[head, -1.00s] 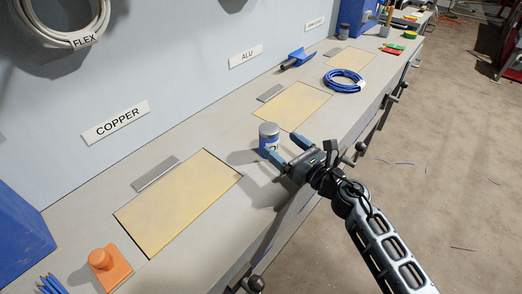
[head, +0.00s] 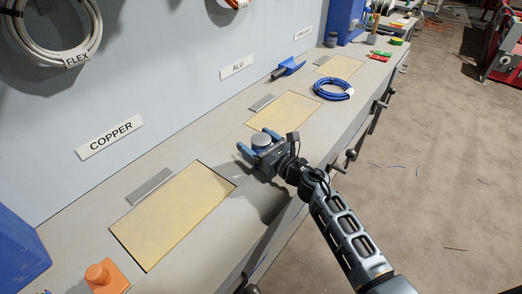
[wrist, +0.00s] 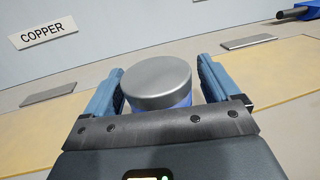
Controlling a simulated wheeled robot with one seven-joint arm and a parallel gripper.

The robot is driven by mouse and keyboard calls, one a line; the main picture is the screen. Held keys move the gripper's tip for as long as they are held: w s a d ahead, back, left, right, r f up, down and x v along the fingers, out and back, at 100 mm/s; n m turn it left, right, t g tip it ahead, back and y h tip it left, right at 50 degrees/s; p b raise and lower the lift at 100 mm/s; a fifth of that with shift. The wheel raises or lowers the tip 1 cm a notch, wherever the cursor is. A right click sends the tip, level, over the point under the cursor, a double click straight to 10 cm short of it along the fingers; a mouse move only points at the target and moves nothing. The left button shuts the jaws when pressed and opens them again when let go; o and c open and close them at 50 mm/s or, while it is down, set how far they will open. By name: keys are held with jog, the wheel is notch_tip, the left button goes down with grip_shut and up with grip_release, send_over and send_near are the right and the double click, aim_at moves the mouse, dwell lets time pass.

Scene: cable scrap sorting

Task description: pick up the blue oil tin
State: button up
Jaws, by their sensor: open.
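The blue oil tin (wrist: 158,84) stands upright on the bench, its round silver lid and a strip of blue side showing in the wrist view. In the head view its lid (head: 261,140) shows between the fingers, and most of its body is hidden by my gripper. My gripper (wrist: 160,85) is open, with one blue finger on each side of the tin. In the wrist view a small gap shows at the left finger and a slightly wider one at the right. In the head view my gripper (head: 258,143) reaches in from the bench's front side.
The COPPER panel (head: 172,215) lies nearer, and the ALU panel (head: 284,108) lies just beyond the tin. An orange object (head: 106,276) stands at the near end. A blue cable coil (head: 333,89) and a blue scoop (head: 290,67) lie farther along. The wall runs behind.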

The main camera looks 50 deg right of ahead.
jog(key=c, duration=1.2)
